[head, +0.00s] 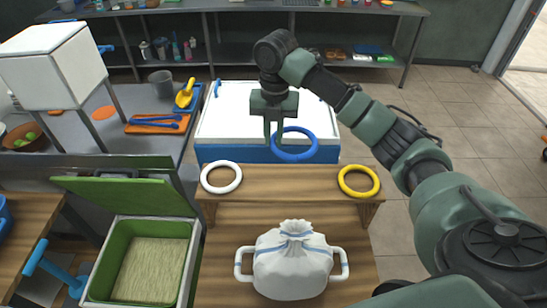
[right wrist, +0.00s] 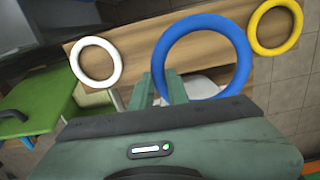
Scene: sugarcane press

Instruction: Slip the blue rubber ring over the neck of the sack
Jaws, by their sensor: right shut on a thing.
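My right gripper (head: 274,134) is shut on the blue rubber ring (head: 296,155) and holds it in the air above the back of the wooden stand. In the right wrist view the blue ring (right wrist: 243,58) stands up large at the fingertips (right wrist: 167,88). The white sack (head: 292,264), with a gathered neck (head: 296,228) and blue stripes, stands upright on the wooden surface in front, apart from the ring. In the right wrist view the sack is mostly hidden behind the ring and the gripper. My left gripper is not in view.
A white ring (head: 221,177) and a yellow ring (head: 358,181) rest on the wooden shelf (head: 290,183) at left and right. A green bin (head: 147,262) with its lid raised stands left of the sack. A white-topped blue chest (head: 225,125) is behind.

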